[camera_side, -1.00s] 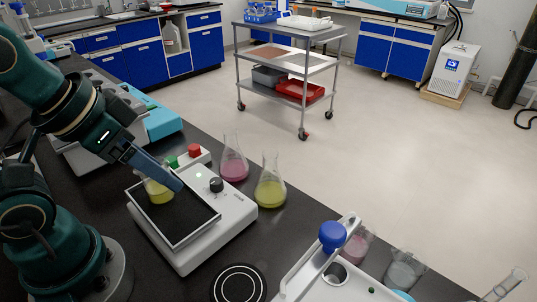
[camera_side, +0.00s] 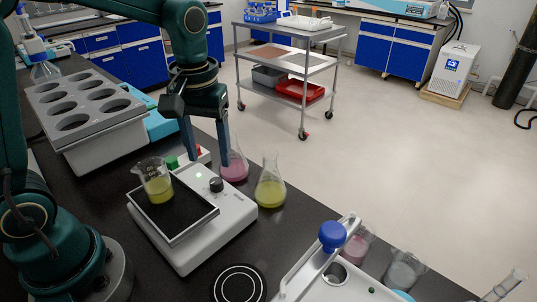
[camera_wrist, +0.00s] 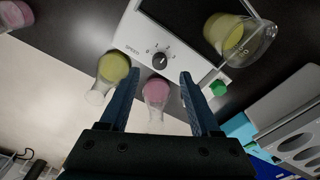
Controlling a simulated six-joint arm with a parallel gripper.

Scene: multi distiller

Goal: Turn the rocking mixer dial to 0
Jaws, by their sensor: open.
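The rocking mixer (camera_side: 205,240) is a white box with a black-matted tilted platform. Its black dial (camera_side: 216,185) is on the panel beside a lit green light. In the wrist view the dial (camera_wrist: 160,62) has a printed number scale and a SPEED label; I cannot surely tell which number it points at. A beaker of yellow liquid (camera_side: 158,188) stands on the platform; it also shows in the wrist view (camera_wrist: 228,36). My gripper (camera_side: 207,161) is open and empty, pointing down above and slightly behind the dial. Its fingers (camera_wrist: 160,74) show on either side below the dial in the wrist view.
Flasks of pink (camera_side: 234,168) and yellow liquid (camera_side: 270,188) stand close behind the mixer. A box with green and red buttons (camera_side: 188,158) is beside them. A grey block with round holes (camera_side: 85,105) is at left. A device with a blue knob (camera_side: 332,236) is front right.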

